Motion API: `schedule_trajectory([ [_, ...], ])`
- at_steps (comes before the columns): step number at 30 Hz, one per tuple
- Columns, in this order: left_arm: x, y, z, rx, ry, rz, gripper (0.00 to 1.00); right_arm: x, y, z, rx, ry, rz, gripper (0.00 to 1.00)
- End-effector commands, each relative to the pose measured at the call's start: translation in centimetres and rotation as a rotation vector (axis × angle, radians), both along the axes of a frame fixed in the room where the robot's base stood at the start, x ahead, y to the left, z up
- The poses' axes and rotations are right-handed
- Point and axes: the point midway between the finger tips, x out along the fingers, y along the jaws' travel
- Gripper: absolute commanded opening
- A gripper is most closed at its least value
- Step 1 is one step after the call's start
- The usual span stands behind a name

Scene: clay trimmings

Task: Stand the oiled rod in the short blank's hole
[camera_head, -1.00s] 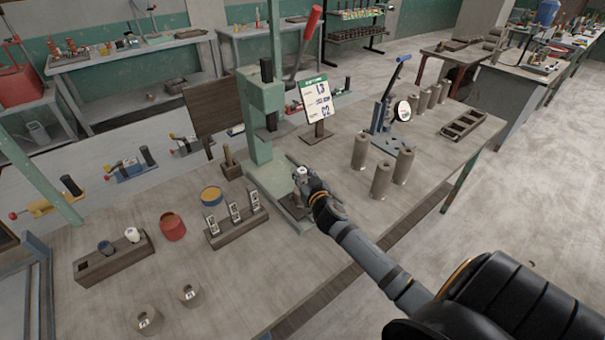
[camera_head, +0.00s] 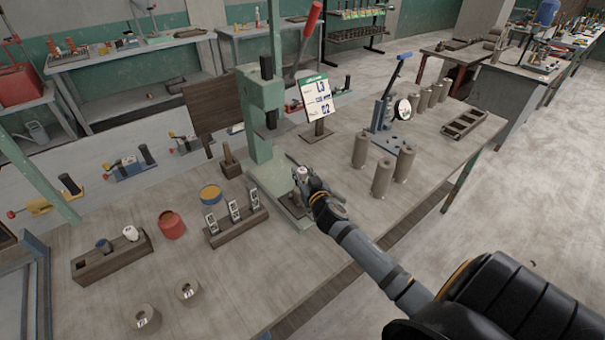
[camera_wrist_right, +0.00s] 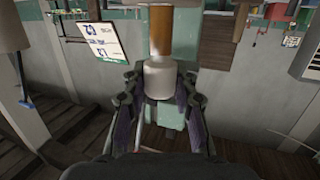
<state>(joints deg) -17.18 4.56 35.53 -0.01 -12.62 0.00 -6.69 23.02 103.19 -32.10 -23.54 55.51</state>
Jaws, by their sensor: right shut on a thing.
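My right gripper (camera_head: 304,182) is at the green press, over its base plate. It is shut on a rod with a white end (camera_head: 302,171). In the right wrist view the white part of the rod (camera_wrist_right: 159,79) sits between the fingers, with an amber-brown length (camera_wrist_right: 161,30) beyond it. Two squat clay blanks with holes stand near the front: one (camera_head: 142,317) and another (camera_head: 187,290). I cannot tell whether the rod touches anything. My left gripper is out of view.
A wooden holder (camera_head: 112,262) carries a blue-topped and a white-topped piece. A red pot (camera_head: 171,226), a yellow-topped tin (camera_head: 210,195) and a rack of tags (camera_head: 238,229) stand left of the press (camera_head: 262,120). Several tall clay cylinders (camera_head: 382,178) stand right of my gripper.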

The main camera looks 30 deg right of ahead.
Motion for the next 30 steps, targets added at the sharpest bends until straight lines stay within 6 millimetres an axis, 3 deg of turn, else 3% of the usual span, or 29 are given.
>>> schedule_trajectory([
  [5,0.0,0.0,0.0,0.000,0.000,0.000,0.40,0.0,0.0,0.1,0.000,-0.001,0.000,0.00],
  [6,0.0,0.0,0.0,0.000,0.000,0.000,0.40,0.0,0.0,0.1,0.000,-0.001,0.000,0.30],
  [12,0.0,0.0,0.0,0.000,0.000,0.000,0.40,0.0,0.0,0.0,0.000,-0.001,0.000,0.54],
  [22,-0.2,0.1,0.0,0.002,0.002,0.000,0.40,-0.5,0.1,0.0,-0.001,0.001,0.000,0.54],
  [26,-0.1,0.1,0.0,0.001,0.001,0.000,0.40,-2.6,0.7,0.3,-0.003,0.003,0.003,0.54],
  [30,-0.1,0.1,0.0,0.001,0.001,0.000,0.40,-6.0,1.6,0.8,-0.004,0.003,0.005,0.54],
])
